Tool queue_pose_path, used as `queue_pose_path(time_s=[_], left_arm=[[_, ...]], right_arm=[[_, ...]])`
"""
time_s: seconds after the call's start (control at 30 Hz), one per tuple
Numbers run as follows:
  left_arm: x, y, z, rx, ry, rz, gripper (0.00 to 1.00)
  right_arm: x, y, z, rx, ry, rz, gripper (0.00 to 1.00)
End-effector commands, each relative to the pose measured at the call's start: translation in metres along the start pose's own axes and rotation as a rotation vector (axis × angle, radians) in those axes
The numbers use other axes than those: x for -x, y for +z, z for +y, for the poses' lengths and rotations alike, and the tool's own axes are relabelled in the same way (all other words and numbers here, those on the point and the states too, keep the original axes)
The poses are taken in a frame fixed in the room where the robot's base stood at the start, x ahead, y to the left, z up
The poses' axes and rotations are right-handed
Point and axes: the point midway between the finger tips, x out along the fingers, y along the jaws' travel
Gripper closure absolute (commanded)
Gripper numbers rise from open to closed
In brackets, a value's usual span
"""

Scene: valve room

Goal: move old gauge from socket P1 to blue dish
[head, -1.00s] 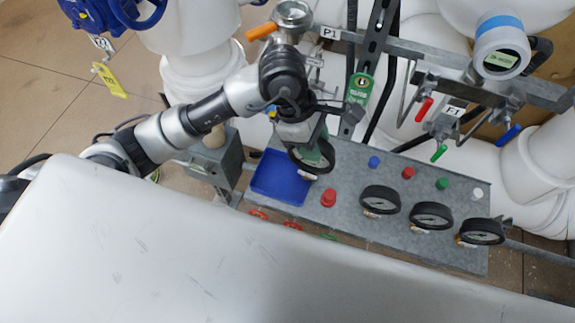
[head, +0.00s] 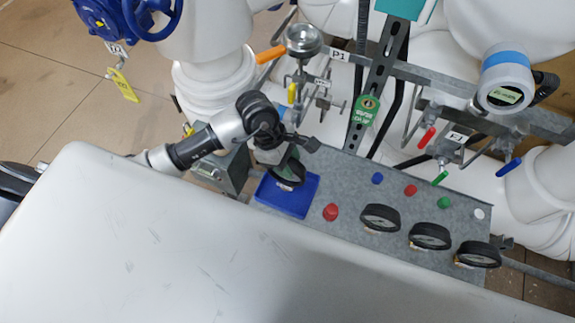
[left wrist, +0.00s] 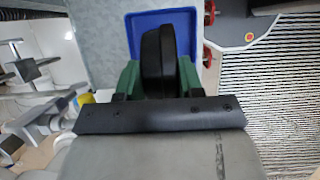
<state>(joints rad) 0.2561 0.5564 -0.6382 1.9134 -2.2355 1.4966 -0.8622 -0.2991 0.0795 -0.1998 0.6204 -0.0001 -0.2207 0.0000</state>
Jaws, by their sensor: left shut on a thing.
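The old gauge (head: 287,173), round with a black rim, is in my left gripper (head: 289,163). In the left wrist view the gauge (left wrist: 159,55) shows edge-on between the two green fingers, which are shut on it. The blue dish (head: 291,206) lies at the left end of the grey metal shelf. The gauge is over the dish; I cannot tell whether it touches the dish floor. The dish (left wrist: 134,22) also shows behind the gauge in the left wrist view. My right gripper is not in view.
Three other gauges (head: 380,218) stand on the shelf to the right. A red cap (head: 331,212) is close to the dish's right side; several coloured caps lie farther right. Pipes and small valve handles are behind. A large pale surface fills the front.

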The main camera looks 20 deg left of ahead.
Motion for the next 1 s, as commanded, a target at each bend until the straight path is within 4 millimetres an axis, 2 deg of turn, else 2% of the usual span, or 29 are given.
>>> queue_pose_path(time_s=[0.27, 0.63, 0.67, 0.8, 0.83, 1.0], left_arm=[[-0.032, -0.013, -0.001, 0.003, -0.002, -0.001, 0.80], [-0.038, -0.015, 0.000, 0.000, 0.000, 0.000, 0.80], [-0.038, -0.016, 0.000, 0.001, -0.001, 0.000, 0.61], [-0.037, -0.015, -0.001, 0.001, -0.001, 0.000, 0.40], [-0.037, -0.015, -0.001, 0.001, -0.001, 0.000, 0.37], [-0.037, -0.015, -0.001, 0.001, -0.001, 0.000, 0.37]], right_arm=[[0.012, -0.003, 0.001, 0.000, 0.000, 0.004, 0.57], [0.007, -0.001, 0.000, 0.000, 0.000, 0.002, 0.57], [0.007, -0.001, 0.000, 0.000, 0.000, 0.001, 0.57], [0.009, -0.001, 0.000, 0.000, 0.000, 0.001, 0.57], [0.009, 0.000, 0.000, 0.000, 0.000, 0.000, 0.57], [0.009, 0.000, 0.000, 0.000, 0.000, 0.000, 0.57]])
